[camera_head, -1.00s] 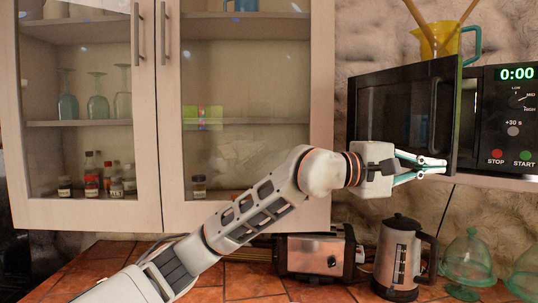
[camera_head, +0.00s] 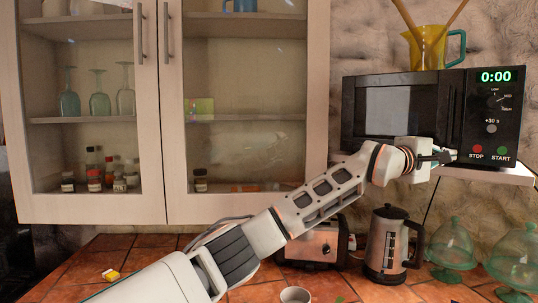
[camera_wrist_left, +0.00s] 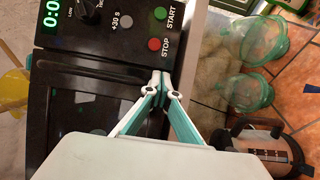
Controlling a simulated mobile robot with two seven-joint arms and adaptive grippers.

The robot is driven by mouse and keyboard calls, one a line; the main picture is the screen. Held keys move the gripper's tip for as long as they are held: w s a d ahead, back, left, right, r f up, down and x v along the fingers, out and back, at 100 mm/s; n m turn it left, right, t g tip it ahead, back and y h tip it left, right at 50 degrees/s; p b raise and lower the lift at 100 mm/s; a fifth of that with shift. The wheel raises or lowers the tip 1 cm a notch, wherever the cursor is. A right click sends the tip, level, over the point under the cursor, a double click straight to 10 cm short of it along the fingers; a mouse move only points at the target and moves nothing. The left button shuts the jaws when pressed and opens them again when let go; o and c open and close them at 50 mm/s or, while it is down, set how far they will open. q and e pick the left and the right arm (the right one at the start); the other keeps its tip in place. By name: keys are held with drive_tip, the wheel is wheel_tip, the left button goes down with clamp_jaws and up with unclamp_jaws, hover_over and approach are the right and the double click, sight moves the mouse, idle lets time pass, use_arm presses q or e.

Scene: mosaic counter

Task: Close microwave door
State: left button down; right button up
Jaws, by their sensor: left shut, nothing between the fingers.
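The black microwave (camera_head: 350,110) sits on a white shelf on the right in the head view. Its door (camera_head: 400,110) lies about flush with the control panel (camera_head: 493,120), whose display reads 0:00; I cannot tell whether it is latched. The door also shows in the left wrist view (camera_wrist_left: 95,92), tilted in the picture. My left gripper (camera_head: 447,156) is shut and empty at the door's lower right corner, near the STOP button. In the left wrist view its fingertips (camera_wrist_left: 163,82) meet at the microwave's lower edge, partly covering it. My right gripper is not in view.
A yellow jug (camera_head: 428,50) with wooden sticks stands on the microwave. Below are a toaster (camera_head: 315,243), a kettle (camera_head: 388,245), green glass domes (camera_head: 455,243) and a cup (camera_head: 295,295) on the tiled counter. A glass-fronted cabinet (camera_head: 172,207) is left.

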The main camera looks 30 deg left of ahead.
use_arm(q)
drive_tip(key=shift+w+r+n+t+y, duration=0.3)
drive_tip(key=shift+w+t+y, duration=0.1)
drive_tip(key=shift+w, duration=0.05)
